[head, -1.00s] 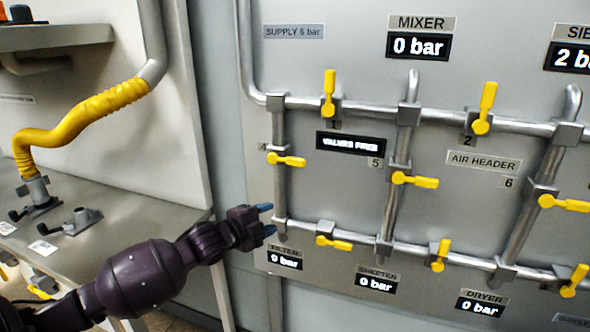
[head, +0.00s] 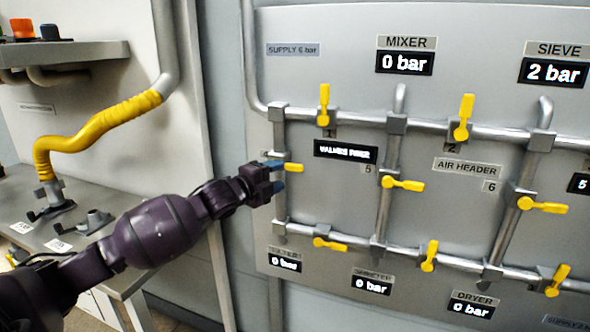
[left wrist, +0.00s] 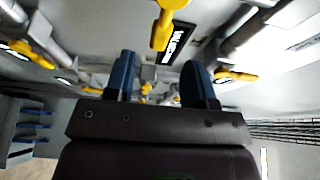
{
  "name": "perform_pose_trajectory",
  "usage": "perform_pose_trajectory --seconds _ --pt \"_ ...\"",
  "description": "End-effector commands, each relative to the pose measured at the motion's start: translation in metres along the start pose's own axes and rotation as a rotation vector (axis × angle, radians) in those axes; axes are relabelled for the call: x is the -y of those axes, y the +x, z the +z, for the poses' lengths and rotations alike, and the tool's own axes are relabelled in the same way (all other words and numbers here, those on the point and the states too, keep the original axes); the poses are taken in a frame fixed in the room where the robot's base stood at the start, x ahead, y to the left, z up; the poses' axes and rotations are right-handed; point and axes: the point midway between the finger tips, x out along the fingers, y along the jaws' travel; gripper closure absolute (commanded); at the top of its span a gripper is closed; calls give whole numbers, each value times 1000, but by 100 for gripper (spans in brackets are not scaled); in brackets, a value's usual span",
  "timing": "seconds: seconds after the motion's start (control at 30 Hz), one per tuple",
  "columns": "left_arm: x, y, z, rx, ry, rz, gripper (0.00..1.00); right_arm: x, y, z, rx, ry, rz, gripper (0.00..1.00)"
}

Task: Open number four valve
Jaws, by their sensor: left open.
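The number four valve is the yellow lever (head: 294,168) on the left vertical pipe of the grey panel. It lies flat, pointing right across its pipe, and its left part is hidden behind my gripper. Its number label is also hidden. My left gripper (head: 277,175) is open at this lever, its blue fingertips one above the other; I cannot tell whether they touch it. In the left wrist view a close yellow lever (left wrist: 165,25) shows beyond the gap between the open fingers (left wrist: 160,82); it looks like the same one. My right gripper is out of view.
Several other yellow levers sit nearby, including valve 1 (head: 324,103), valve 5 (head: 403,184) and a lower one (head: 330,244). A display (head: 346,150) is right of valve four. A yellow hose (head: 95,128) and a bench (head: 20,185) stand left.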

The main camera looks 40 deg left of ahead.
Motion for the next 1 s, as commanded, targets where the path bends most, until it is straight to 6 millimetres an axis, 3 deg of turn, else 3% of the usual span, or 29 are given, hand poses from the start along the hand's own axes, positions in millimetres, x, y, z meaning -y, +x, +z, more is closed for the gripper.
perform_pose_trajectory --seconds 0.5,1.0 --pt "-1 61 0 0 -1 1 50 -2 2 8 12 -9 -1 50" --pt "0 71 0 0 0 1 50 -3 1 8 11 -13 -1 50"
